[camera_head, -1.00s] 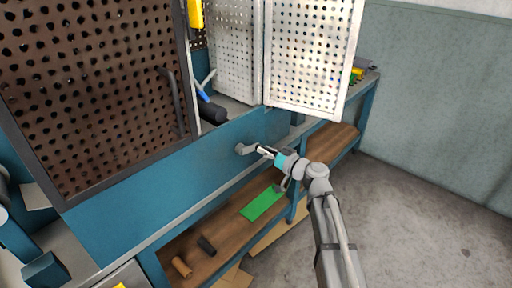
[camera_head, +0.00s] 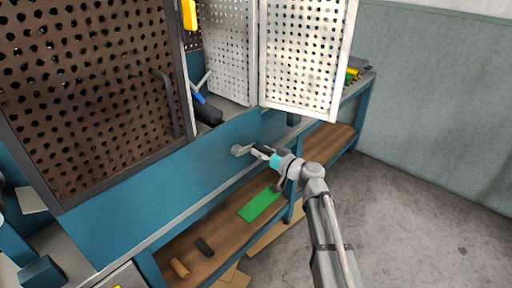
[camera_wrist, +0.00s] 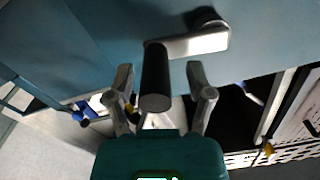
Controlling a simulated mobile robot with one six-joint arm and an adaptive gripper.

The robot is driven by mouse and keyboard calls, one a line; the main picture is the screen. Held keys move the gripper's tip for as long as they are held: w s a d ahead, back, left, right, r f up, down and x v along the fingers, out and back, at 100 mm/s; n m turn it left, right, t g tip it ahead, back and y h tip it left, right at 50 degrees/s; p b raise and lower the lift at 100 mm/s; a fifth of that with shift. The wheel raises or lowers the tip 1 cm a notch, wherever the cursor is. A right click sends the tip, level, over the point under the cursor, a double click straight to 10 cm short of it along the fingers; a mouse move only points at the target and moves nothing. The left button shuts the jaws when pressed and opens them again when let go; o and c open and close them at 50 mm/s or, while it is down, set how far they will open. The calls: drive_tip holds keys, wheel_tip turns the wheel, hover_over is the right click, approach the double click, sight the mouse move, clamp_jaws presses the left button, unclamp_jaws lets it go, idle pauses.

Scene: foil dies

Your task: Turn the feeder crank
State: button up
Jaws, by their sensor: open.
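The feeder crank shows in the wrist view as a light metal arm (camera_wrist: 195,43) on a dark round hub (camera_wrist: 207,18), with a black cylindrical handle (camera_wrist: 156,75) pointing toward me. My gripper (camera_wrist: 162,80) is open, with one finger on each side of the handle and a visible gap at both sides in the picture. In the head view the crank arm (camera_head: 241,149) sits on the blue front panel of the bench, and my gripper (camera_head: 265,153) reaches it from the right. The handle is small and partly hidden there.
A brown perforated door (camera_head: 90,80) with a dark handle stands to the left. A white perforated door (camera_head: 303,55) hangs open above the crank. The lower wooden shelf (camera_head: 222,240) holds a green sheet (camera_head: 261,203) and small cylinders. Open floor (camera_head: 420,230) lies to the right.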

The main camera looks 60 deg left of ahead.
drive_tip(key=v, duration=1.2)
idle(0.8)
